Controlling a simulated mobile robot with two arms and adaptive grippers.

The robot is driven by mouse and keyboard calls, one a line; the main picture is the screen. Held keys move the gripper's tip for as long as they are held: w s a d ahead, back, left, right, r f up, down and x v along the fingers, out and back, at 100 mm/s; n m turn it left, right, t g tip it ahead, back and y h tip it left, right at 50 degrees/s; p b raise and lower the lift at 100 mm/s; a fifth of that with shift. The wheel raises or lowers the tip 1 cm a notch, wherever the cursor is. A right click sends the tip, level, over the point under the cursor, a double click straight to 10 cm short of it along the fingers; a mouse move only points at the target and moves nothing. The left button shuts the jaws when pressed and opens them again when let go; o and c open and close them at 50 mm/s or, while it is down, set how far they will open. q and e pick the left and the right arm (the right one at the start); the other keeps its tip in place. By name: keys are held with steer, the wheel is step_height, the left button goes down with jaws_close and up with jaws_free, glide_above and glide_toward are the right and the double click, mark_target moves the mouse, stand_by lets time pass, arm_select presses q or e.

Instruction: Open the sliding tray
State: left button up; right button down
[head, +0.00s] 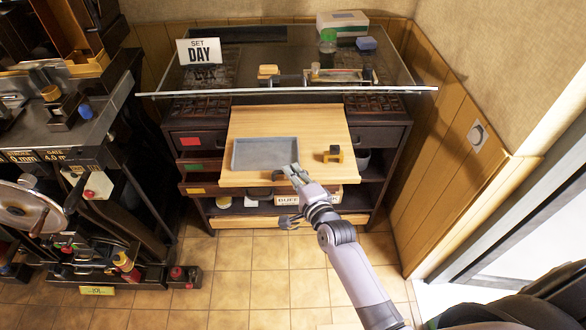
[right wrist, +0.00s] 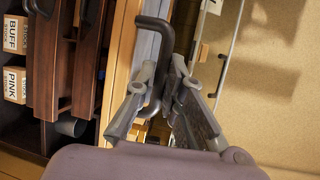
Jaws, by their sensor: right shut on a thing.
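The sliding tray (head: 245,121) is a light wooden board that juts out of the front of a dark cabinet, below its glass top. Its front edge also shows in the right wrist view (right wrist: 122,72). A dark bent bar handle (right wrist: 154,22) stands off that edge. In the head view the gripper mostly hides the handle. My left gripper is not in view.
The glass top (head: 240,75) overhangs behind. A cluttered machine bench (head: 100,130) stands left; a panelled wall (head: 440,170) is right. The tiled floor (head: 240,280) in front is clear.

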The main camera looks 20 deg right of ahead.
steer(key=shift+s, duration=0.1)
stand_by(0.3)
steer(key=c, duration=1.9)
jaws_free()
steer(key=shift+c, duration=0.2)
steer(key=v, duration=1.2)
steer(key=shift+f, duration=0.1)
